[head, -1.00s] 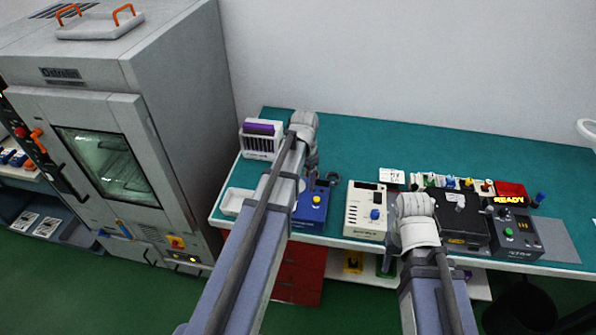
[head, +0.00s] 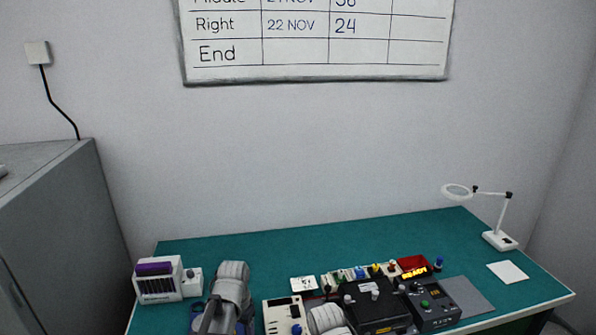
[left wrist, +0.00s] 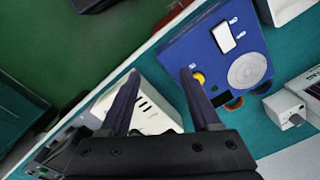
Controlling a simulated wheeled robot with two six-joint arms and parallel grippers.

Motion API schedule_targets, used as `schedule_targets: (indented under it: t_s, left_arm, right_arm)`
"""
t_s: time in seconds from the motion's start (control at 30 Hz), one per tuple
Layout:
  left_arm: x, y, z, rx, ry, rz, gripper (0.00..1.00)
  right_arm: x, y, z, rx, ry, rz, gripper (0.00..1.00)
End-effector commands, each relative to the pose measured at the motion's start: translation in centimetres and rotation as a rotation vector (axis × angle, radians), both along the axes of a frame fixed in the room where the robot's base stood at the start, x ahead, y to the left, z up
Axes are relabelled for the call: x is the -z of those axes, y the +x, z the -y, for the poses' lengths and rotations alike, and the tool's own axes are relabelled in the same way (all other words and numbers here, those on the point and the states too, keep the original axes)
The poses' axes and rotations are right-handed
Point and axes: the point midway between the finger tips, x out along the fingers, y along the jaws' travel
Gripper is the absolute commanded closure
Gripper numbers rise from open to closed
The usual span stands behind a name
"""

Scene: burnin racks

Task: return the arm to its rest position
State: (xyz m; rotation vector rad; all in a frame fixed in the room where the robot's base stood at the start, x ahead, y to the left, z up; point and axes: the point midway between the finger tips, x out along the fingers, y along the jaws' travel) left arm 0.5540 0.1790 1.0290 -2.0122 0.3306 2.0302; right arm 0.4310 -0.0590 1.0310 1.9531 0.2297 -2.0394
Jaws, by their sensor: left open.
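My left arm (head: 232,285) rises at the bottom of the head view, left of the middle. Its gripper is hidden there. In the left wrist view my left gripper (left wrist: 160,73) is open, with two dark fingers apart and nothing between the tips. A blue box (left wrist: 225,65) with a yellow knob, white switch and round grey disc lies beyond the right finger. A cream device (left wrist: 152,95) shows behind and between the fingers. My right arm (head: 328,319) shows only as a pale joint at the bottom of the head view; its gripper is out of view.
A grey cabinet (head: 50,220) stands left. The bench's back strip is clear.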

Motion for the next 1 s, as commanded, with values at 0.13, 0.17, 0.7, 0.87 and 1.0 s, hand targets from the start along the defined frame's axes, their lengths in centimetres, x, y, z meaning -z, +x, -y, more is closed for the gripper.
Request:
schedule_targets:
  t_s: [0.13,0.17,0.7,0.87,1.0]
  left_arm:
    - [1.8,-6.0,6.4,0.005,0.034,-0.014,0.36]
    - [2.0,-7.0,7.3,0.003,0.040,-0.017,0.36]
    - [2.8,-12.4,11.8,-0.018,0.083,-0.019,0.36]
    - [2.8,-12.3,11.8,-0.018,0.083,-0.019,0.36]
    - [2.8,-12.3,11.8,-0.017,0.083,-0.019,0.36]
  right_arm:
    - [1.8,0.0,0.0,0.000,0.000,0.000,0.50]
    - [2.1,0.0,0.0,0.000,0.000,0.000,0.50]
    - [3.0,0.0,0.0,0.001,0.000,0.000,0.50]
    - [3.0,0.0,0.0,0.001,0.000,0.000,0.50]
    - [3.0,0.0,0.0,0.001,0.000,0.000,0.50]
